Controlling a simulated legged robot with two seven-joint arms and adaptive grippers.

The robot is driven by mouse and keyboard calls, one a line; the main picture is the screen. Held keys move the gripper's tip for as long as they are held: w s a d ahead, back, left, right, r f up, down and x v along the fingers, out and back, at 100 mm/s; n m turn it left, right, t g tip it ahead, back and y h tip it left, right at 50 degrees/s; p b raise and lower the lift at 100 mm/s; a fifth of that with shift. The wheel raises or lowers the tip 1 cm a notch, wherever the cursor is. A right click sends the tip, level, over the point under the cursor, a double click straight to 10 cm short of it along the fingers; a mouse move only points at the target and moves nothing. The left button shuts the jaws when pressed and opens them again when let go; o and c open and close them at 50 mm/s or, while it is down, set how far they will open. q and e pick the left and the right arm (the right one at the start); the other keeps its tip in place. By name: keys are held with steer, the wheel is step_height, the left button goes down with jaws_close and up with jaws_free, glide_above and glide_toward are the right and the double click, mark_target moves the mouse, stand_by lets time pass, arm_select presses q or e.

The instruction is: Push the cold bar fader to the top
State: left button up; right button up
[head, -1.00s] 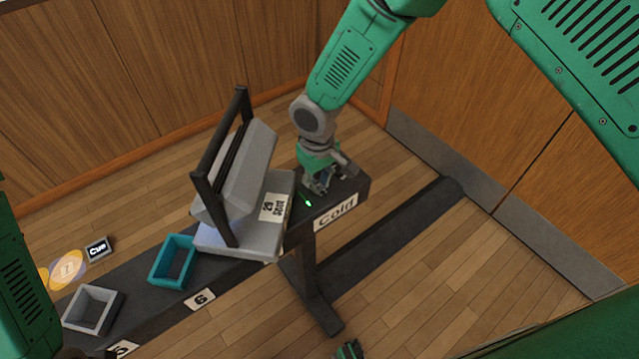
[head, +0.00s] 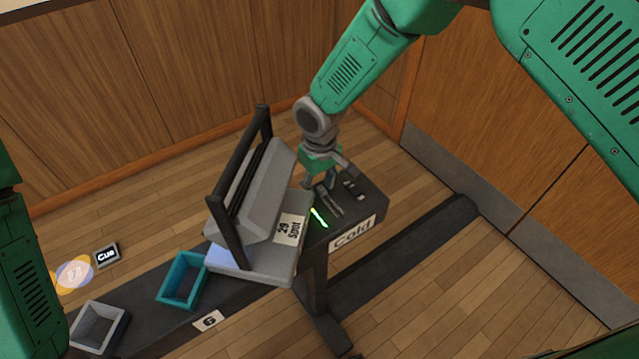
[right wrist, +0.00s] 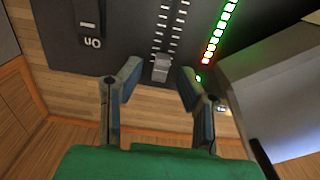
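The cold bar fader panel is the dark right end of the long desk, with a white "Cold" label (head: 353,232) on its front edge. The fader's grey knob (right wrist: 161,66) shows in the right wrist view at the near end of its ticked slot. My right gripper (head: 318,185) is at the panel's far edge in the head view. In the right wrist view my right gripper (right wrist: 160,72) is open, one fingertip on each side of the knob, with gaps visible. The knob is hidden in the head view. My left gripper is out of view.
A lit strip (right wrist: 215,35), green with red segments near the knob, runs beside the slot. A labelled switch (right wrist: 90,25) is on the other side. The tilted grey spot unit (head: 262,230) stands close left of the panel. A teal frame (head: 182,280) lies further left.

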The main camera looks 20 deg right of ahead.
mark_target(320, 186)
step_height(320, 186, up, 12)
steer(key=shift+f, duration=0.15)
steer(key=shift+w, duration=0.1)
stand_by(0.4)
